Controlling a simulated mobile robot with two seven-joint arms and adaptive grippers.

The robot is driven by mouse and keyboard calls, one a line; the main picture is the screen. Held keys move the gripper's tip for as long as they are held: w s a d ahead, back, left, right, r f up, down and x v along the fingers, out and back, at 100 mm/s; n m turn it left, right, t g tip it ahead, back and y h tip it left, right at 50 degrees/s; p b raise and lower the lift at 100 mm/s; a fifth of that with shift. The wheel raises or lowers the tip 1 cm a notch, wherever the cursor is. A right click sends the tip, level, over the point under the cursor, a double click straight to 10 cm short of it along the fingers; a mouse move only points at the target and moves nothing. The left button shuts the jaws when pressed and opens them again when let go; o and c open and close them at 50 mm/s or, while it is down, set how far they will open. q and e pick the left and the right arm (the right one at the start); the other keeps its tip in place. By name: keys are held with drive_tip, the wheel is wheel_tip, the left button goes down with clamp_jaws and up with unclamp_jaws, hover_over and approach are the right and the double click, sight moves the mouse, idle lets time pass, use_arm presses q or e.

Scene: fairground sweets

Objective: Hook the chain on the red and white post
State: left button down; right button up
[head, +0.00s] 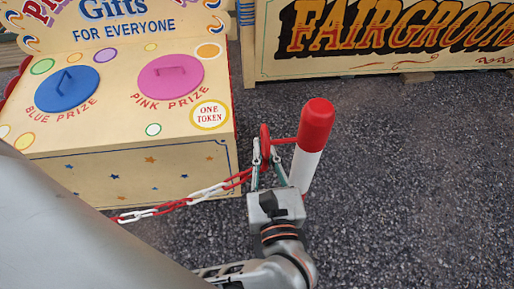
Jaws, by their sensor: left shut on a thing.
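The post (308,145) stands upright on the asphalt, with a red top and a white lower part. A thin red hook (284,140) sticks out from its left side. The red and white plastic chain (206,192) runs in from the lower left, in front of the prize box, up to my left gripper (266,152). My left gripper is shut on the red end ring (265,138) of the chain, just left of the post. The ring is at the hook's outer end; I cannot tell whether it is around the hook or only beside it. My right gripper is out of view.
A cream prize box (105,113) with a blue lid (67,89) and a pink lid (171,79) stands at the left. A painted fairground board (390,38) stands at the back. Bare asphalt (420,180) lies to the right.

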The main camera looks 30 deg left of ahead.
use_arm(q)
drive_tip(key=w+d+f+b, duration=0.2)
drive_tip(key=shift+d, duration=0.4)
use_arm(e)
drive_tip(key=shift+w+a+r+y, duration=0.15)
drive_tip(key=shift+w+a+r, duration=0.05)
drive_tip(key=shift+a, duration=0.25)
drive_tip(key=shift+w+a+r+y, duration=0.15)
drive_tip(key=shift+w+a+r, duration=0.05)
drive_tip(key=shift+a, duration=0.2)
use_arm(q)
drive_tip(key=shift+s, duration=0.1)
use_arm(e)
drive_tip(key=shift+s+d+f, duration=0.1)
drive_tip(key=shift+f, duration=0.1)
use_arm(q)
drive_tip(key=c, duration=2.1)
unclamp_jaws()
